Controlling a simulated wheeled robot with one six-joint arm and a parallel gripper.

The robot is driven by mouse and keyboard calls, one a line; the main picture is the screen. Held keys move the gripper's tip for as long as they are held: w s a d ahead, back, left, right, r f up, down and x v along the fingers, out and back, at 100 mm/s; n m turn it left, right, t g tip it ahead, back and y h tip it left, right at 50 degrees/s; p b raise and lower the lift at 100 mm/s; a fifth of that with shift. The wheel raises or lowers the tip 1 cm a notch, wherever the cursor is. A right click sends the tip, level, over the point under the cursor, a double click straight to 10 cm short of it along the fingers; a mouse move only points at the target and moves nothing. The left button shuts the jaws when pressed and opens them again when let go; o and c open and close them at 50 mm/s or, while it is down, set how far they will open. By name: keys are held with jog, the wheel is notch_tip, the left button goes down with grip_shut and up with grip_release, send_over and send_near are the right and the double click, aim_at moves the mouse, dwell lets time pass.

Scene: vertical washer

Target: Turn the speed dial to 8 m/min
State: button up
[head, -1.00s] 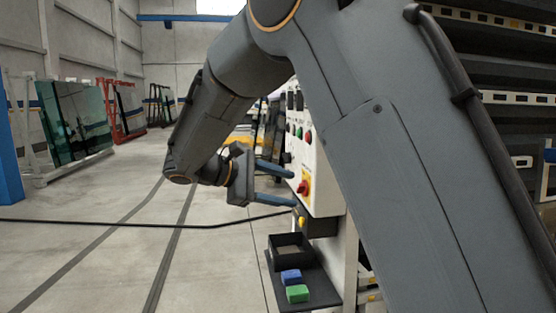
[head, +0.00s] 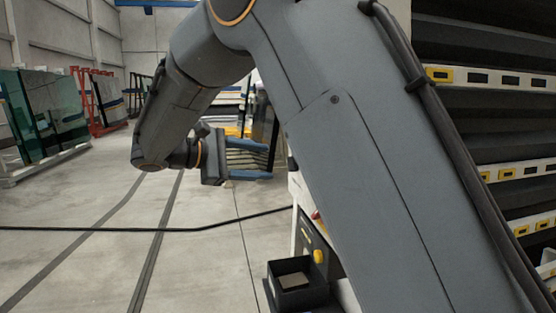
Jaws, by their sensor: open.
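My gripper (head: 268,161) is open, with two blue fingers pointing right and nothing between them. It is in the middle of the head view, left of the white control cabinet (head: 297,213) and higher in the picture. Most of the cabinet's front is hidden behind my arm. Only a bit of a red part (head: 316,214) and a yellow knob (head: 319,257) on a dark plate show. I cannot make out the speed dial or any scale.
A black open box (head: 297,284) stands low in front of the cabinet. A black cable (head: 150,229) crosses the floor. Glass sheets on racks (head: 45,115) stand at the left. Dark shelving (head: 490,130) fills the right.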

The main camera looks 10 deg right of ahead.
aim_at(288, 164)
jog(key=p+x, duration=0.1)
jog(key=x, duration=0.7)
jog(key=shift+w+a, duration=0.1)
jog(key=c, duration=1.1)
jog(key=shift+o, duration=0.2)
